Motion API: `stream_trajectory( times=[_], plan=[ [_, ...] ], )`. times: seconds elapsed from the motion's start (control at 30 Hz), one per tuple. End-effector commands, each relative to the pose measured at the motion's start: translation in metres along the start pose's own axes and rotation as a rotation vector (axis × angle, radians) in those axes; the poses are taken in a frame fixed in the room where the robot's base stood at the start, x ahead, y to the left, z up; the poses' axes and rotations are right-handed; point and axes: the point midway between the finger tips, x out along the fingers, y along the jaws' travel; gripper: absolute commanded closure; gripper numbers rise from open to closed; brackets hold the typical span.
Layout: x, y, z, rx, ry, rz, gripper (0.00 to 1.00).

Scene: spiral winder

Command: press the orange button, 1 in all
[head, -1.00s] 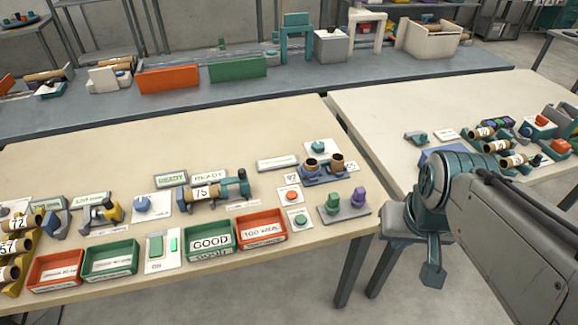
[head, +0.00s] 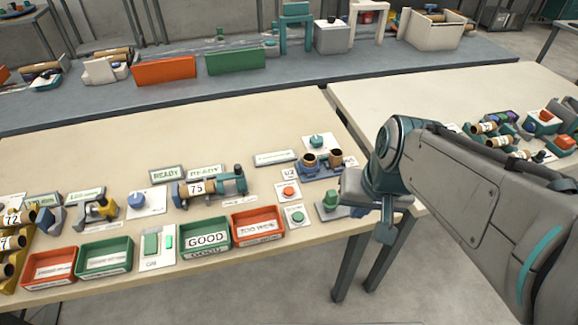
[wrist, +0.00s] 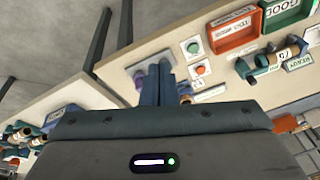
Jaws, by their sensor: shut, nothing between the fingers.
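The orange button (head: 288,191) is a small round cap on a white plate near the right end of the front table. In the wrist view the orange button (wrist: 201,70) shows to the right of my fingers, on its white plate. My gripper (head: 386,234) hangs in the head view to the right of and nearer than the button, by the table's right edge, apart from it. In the wrist view my gripper (wrist: 156,68) is shut and empty, its fingers covering part of a grey stand.
A green button (head: 294,216) lies just in front of the orange one. An orange bin (head: 258,236) and a GOOD bin (head: 206,252) stand to its left. A blue holder with rolls (head: 322,171) is behind. The grey stand (head: 333,211) is partly hidden by my arm.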

Motion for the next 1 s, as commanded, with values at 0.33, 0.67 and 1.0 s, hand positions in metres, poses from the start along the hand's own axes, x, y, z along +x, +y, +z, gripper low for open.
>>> stream_trajectory(
  times=[0.33, 0.67, 1.0],
  plan=[
    [0.067, -0.085, -0.089, 0.519, -0.108, -0.344, 1.00],
    [0.140, -0.121, -0.166, 1.090, -0.214, -0.551, 1.00],
    [0.166, -0.124, -0.187, 1.293, -0.250, -0.595, 1.00]
  ],
)
